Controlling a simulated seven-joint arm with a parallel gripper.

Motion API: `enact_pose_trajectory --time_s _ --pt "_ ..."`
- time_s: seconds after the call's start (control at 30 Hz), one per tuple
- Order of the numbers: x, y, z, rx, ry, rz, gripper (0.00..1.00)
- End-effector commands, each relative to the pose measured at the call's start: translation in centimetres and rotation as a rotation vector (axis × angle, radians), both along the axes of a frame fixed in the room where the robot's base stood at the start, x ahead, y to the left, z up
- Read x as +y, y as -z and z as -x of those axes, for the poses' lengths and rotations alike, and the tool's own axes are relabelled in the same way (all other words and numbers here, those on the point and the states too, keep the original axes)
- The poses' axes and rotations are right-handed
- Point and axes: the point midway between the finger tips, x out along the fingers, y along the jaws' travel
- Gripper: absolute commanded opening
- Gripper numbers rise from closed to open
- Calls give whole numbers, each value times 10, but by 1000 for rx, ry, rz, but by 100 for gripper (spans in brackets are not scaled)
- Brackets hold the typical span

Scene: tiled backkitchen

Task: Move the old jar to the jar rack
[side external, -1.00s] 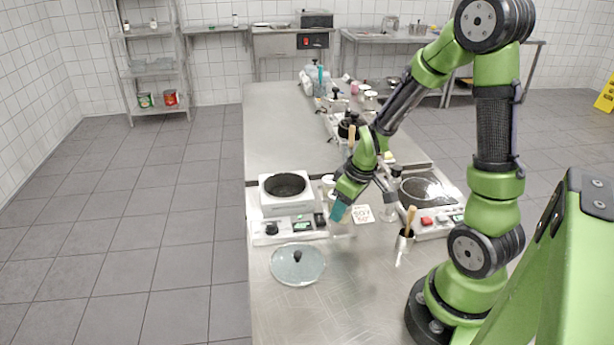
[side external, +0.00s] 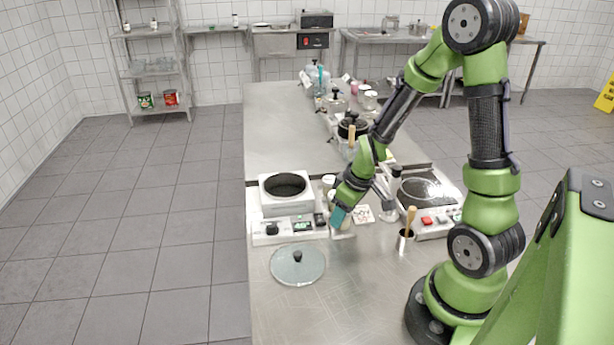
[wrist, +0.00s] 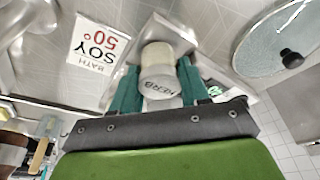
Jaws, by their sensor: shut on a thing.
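My gripper (side external: 340,218) is low over the steel counter, just right of the left cooker's control panel. In the wrist view its teal fingers (wrist: 157,88) are shut on a small pale jar (wrist: 158,62) whose label reads HERB. The jar lies between the fingers; in the side view it is small and mostly hidden by them. A shiny steel piece (wrist: 178,32) with raised edges shows right behind the jar. I cannot tell whether this is the jar rack, or whether the jar touches it.
A card reading SOY BATH 50° (side external: 364,214) lies right of my gripper. A glass lid (side external: 297,265) lies front left, near the left cooker (side external: 285,188). A wooden-handled tool in a dark holder (side external: 407,228) stands to the right. The front counter is mostly clear.

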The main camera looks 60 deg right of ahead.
Motion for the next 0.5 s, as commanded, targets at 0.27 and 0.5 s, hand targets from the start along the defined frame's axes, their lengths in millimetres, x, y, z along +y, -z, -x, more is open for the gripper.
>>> enact_pose_trajectory --time_s 0.27,0.5 --pt "0 2 0 0 0 0 12" --pt "0 2 0 0 0 0 56"
